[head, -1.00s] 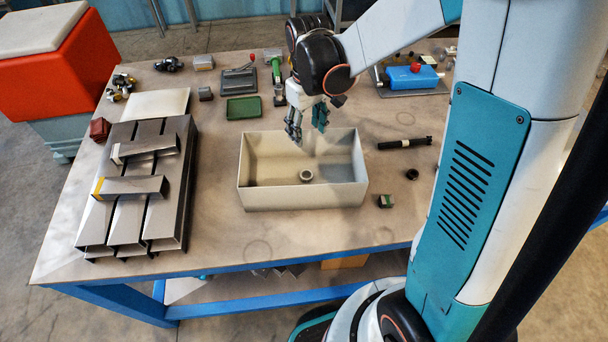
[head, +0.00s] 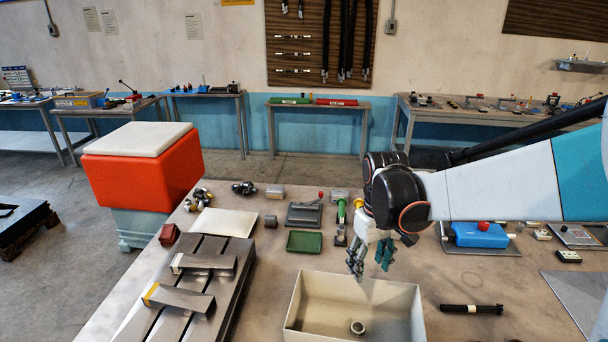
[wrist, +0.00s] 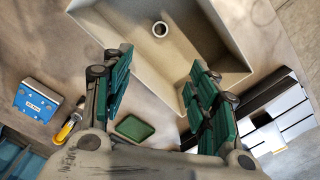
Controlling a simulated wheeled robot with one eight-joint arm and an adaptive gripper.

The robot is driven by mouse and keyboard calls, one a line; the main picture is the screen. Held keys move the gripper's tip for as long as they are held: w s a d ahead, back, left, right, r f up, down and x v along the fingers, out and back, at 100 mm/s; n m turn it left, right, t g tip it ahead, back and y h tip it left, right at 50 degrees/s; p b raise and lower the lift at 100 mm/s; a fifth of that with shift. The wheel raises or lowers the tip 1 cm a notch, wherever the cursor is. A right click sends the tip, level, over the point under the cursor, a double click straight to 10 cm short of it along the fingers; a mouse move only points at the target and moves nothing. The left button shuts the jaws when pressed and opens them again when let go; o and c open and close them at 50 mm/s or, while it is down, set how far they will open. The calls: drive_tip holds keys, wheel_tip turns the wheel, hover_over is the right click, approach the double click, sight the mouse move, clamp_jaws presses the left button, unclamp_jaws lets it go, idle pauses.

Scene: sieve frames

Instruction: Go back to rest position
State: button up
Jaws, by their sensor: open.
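My gripper (head: 371,262) is open and empty, with its fingers pointing down above the back part of the beige bin (head: 302,300). In the wrist view, the two green-padded fingers (wrist: 158,95) stand wide apart with nothing between them. The bin (wrist: 125,30) lies beyond the fingertips. A small ring-shaped part (head: 357,327) rests on the bin floor; it also shows in the wrist view (wrist: 160,29). My arm reaches in from the right in the head view.
Metal channels (head: 207,290) are stacked on the table left of the bin. A green tray (head: 305,242), a blue device (head: 478,235) and a black rod (head: 471,309) lie around it. An orange box (head: 140,165) stands at the far left. Other benches line the wall.

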drive_tip(key=s+f+m+t+b, duration=0.2)
drive_tip(key=s+f+t+b, duration=0.1)
drive_tip(key=s+b, duration=0.4)
drive_tip(key=s+f+m+t+b, duration=0.1)
drive_tip(key=s+f+t+b, duration=0.2)
drive_tip(key=s+b, duration=0.4)
drive_tip(key=shift+s+f+m+t+b, duration=0.35)
drive_tip(key=shift+s+t, duration=0.25)
drive_tip(key=shift+s, duration=0.55)
